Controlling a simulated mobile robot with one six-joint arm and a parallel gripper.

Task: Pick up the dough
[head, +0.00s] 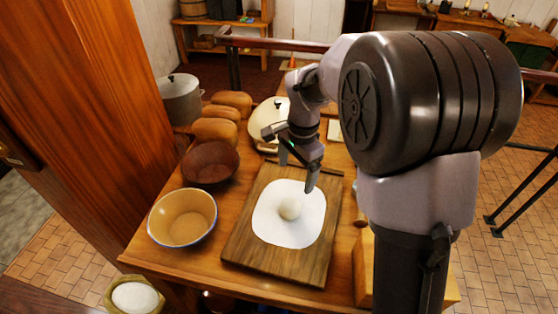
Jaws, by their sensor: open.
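The dough (290,208) is a small pale ball. It sits on a white round-cornered sheet (272,229) on a wooden board (250,249) on the table. My gripper (297,177) is open and empty. In the head view its fingertips show just above and behind the dough, pointing down, apart from it. One finger shows at the left and one at the right. The exact height of the fingertips over the board is hard to tell.
A yellow bowl (184,222) and a brown bowl (209,163) stand left of the board. A wooden post (80,110) rises at the left. A wooden block (363,266) stands right of the board.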

